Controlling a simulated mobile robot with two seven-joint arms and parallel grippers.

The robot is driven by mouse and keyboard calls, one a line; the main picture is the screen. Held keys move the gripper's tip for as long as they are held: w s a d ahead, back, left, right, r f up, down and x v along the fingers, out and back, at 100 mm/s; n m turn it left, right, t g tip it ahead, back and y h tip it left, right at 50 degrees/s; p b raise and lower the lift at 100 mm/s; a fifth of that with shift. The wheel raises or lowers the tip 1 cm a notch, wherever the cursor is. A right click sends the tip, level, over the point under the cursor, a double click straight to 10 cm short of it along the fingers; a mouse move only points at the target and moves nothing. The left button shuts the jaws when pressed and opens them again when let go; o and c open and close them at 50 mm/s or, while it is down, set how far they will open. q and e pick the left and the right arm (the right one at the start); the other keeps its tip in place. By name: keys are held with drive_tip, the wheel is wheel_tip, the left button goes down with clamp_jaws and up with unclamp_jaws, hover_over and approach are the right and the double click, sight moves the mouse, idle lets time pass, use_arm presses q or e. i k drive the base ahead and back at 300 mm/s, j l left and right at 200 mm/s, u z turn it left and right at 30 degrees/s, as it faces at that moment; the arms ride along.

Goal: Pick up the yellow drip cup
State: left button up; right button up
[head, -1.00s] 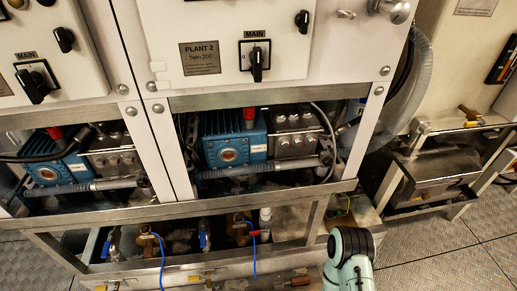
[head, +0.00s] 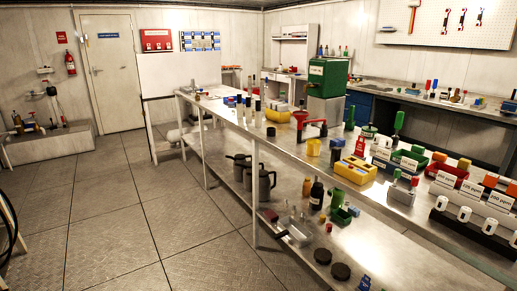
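A small yellow cup (head: 314,147) stands on the long metal workbench, just below a red clamp-like tool. Neither of my grippers is in the head view.
The workbench (head: 222,113) runs from the back toward the lower right. Near the cups are a yellow box (head: 355,169), a green machine (head: 328,76) and several bottles. Grey jugs (head: 266,186) stand on the lower shelf. The floor (head: 110,215) at left is clear.

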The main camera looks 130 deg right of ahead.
sight(312, 149)
drive_tip(key=z, duration=4.85)
